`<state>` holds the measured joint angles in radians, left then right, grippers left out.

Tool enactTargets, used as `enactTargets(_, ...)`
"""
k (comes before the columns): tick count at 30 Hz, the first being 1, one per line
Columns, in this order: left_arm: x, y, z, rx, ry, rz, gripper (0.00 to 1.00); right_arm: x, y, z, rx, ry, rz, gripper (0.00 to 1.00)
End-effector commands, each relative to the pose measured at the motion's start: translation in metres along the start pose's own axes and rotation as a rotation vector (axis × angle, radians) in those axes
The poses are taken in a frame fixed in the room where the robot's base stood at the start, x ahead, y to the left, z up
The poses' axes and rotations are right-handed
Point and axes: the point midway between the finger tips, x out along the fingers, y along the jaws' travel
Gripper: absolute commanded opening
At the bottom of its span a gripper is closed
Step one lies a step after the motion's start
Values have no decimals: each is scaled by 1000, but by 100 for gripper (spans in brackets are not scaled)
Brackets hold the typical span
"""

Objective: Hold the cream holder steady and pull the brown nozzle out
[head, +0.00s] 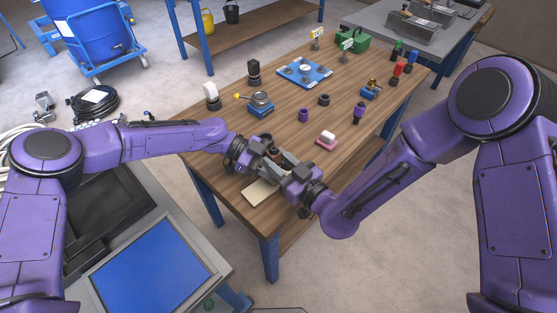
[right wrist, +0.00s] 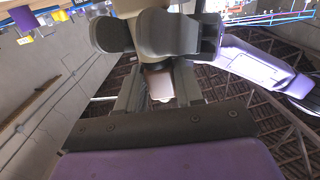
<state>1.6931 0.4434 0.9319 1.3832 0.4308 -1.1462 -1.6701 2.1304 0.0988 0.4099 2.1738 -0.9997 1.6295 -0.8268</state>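The cream holder (head: 260,193) shows as a pale flat plate near the table's front left edge; my grippers hide the rest of it. A small brown part (head: 272,151), which looks like the nozzle, shows between my two grippers. My left gripper (head: 255,158) is close against this spot from the left, its fingertips mostly hidden. My right gripper (head: 279,162) reaches in from the right, above the plate. In the right wrist view, a brown piece with a pale face (right wrist: 158,82) sits between the right fingers (right wrist: 159,92); firm contact is unclear. Grey gripper parts (right wrist: 155,35) crowd just beyond.
On the wooden table (head: 225,172) stand a blue-based device (head: 260,106), a purple cup (head: 303,115), a dark ring (head: 324,100), a pink-based white piece (head: 326,141) and a blue plate fixture (head: 304,72). The table centre has free room.

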Motion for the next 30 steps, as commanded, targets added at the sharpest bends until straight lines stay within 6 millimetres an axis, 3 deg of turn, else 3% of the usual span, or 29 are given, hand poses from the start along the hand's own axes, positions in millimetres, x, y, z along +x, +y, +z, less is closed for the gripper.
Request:
enactTargets(2, 1, 1, 3, -3, -3, 3, 9, 0, 0, 0, -1, 0, 0, 5)
enactTargets(3, 1, 1, 3, -3, -3, 3, 9, 0, 0, 0, -1, 0, 0, 33)
enactTargets(6, 1, 1, 3, -3, -3, 3, 9, 0, 0, 0, -1, 0, 0, 0)
enactTargets(30, 0, 1, 3, -3, -4, 2, 9, 0, 0, -34, -1, 2, 0, 0)
